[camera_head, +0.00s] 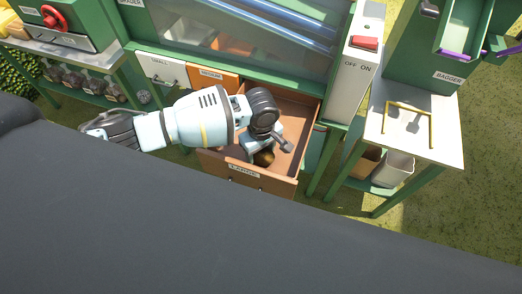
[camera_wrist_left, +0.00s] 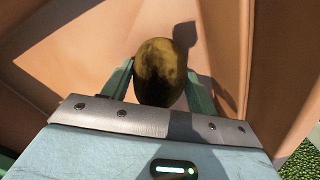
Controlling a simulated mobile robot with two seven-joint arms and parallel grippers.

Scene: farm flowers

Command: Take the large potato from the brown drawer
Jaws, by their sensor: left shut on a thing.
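The brown drawer (camera_head: 300,110), with a "LARGE" label on its front, stands pulled open under the green machine. My left gripper (camera_head: 264,152) reaches down into it from above. The large potato (camera_head: 264,158) shows only in part below the gripper in the head view. In the left wrist view the brown potato (camera_wrist_left: 160,73) sits between the two green fingers of my left gripper (camera_wrist_left: 160,85), which is shut on it. The brown drawer walls (camera_wrist_left: 80,50) surround it there. I cannot tell whether the potato touches the drawer floor. My right gripper is not in view.
A white "SMALL" drawer (camera_head: 160,69) and an orange "MEDIUM" drawer (camera_head: 211,78) are left of the open drawer. A switch box with a red switch (camera_head: 364,43) stands at its right. Further right is the bagger table (camera_head: 440,145), with a white bin (camera_head: 394,168) below.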

